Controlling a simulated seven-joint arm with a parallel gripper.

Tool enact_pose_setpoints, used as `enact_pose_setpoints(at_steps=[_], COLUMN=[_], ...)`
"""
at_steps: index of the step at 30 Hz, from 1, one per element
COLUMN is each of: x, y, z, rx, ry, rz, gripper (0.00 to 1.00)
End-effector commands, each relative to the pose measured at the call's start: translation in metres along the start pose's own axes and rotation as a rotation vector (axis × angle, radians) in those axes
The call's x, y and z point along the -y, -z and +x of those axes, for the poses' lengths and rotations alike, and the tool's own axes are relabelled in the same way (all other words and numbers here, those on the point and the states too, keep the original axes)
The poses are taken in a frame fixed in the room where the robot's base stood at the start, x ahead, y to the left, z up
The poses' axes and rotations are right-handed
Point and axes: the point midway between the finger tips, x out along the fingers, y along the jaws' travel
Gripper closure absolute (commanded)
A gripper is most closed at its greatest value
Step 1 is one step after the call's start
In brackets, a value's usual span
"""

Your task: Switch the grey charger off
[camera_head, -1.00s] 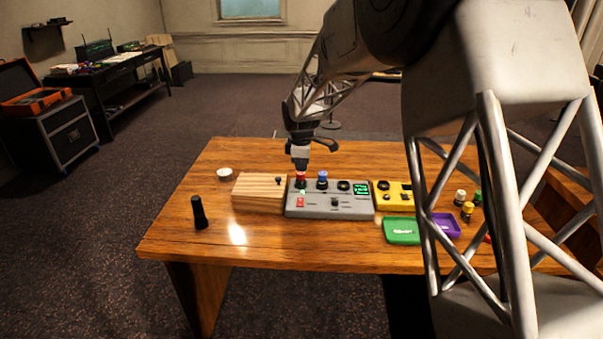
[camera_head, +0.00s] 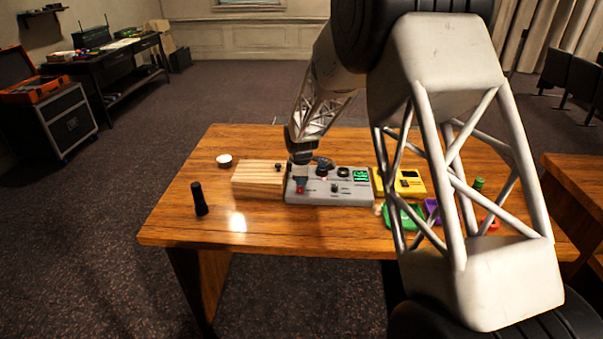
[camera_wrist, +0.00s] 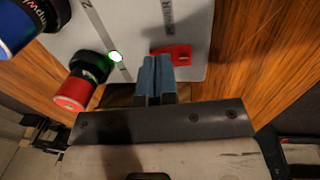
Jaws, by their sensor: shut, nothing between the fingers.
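The grey charger (camera_head: 330,198) lies on the wooden desk, with a green display, knobs and a red power switch (camera_head: 299,190) at its front left. My gripper (camera_head: 301,183) is shut and empty, low over the charger's front left. In the wrist view my blue-grey fingertips (camera_wrist: 155,62) overlap the switch's left end and hide part of it. I cannot tell whether they touch it.
A wooden block (camera_head: 256,180) stands close on the charger's left, and a yellow device (camera_head: 410,182) on its right. A green tray (camera_head: 400,216) is partly behind my arm. The desk in front of the charger is clear.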

Motion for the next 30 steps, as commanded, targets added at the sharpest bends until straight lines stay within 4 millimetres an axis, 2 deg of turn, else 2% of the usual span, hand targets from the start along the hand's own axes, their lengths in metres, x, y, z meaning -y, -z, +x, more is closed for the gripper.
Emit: enact_pose_setpoints(at_steps=[6,30], x=[-0.0003,0.0016], y=[0.0,0.0003], z=[0.0066,0.0119], rx=[0.0,0.0], ry=[-0.001,0.002], rz=[0.0,0.0], gripper=[1.0,1.0])
